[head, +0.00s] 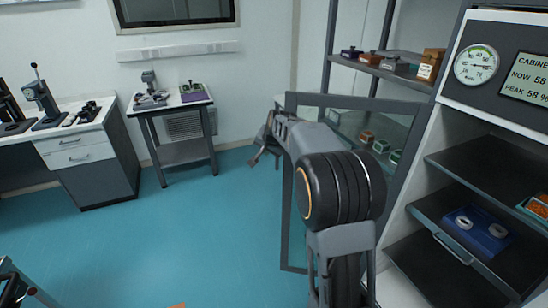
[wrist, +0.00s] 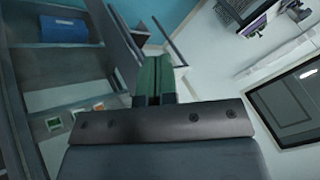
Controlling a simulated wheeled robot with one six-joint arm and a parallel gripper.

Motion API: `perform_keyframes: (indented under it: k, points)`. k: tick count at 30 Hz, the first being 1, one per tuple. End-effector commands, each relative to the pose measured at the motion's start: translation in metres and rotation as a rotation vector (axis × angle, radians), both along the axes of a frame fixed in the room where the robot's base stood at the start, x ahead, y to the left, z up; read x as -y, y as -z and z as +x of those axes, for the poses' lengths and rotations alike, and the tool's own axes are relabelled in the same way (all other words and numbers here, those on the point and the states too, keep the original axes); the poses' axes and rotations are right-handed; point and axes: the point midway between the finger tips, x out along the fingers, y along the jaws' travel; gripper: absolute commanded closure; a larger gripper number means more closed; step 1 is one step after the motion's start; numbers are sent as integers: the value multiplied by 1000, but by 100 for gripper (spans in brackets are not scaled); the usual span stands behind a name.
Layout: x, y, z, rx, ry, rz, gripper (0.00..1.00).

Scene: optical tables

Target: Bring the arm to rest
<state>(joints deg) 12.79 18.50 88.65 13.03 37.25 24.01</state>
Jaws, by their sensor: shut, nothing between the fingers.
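My arm (head: 340,190) rises from the bottom of the head view and reaches away to the left, in front of the open glass door of the cabinet. My gripper (head: 264,155) is at its far end, raised above the blue-green floor and small in that view. In the wrist view my gripper's green fingers (wrist: 158,78) are together, with nothing seen between them. Nothing is seen hanging from the gripper in either view. Whether the arm touches the door frame (head: 291,215) cannot be told.
The cabinet (head: 450,110) at the right has a dial, a display and shelves. A blue box (head: 478,232) with two white rings is inside. A rack (head: 375,75) holds several small boxes behind the door. A side table (head: 180,155) and bench (head: 95,165) stand left. The middle floor is clear.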

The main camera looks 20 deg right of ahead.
Motion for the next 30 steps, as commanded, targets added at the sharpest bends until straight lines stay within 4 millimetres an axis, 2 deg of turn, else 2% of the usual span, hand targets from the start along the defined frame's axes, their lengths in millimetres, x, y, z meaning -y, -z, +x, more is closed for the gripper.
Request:
perform_keyframes:
  k: [4, 10, 14, 17, 18, 24, 27, 30]
  points:
    - [-7, -8, -2, 0, -2, 0, 100]
    - [-11, -10, -4, -10, -38, -23, 100]
    - [-13, 25, -28, -123, -128, -71, 100]
    - [-25, 41, -74, -221, -237, -122, 100]
    - [-32, 44, -96, -257, -289, -145, 100]
    - [-67, 50, -209, -368, -523, -252, 100]
    - [-79, 54, -255, -387, -605, -294, 100]
    - [-88, 56, -288, -382, -652, -325, 100]
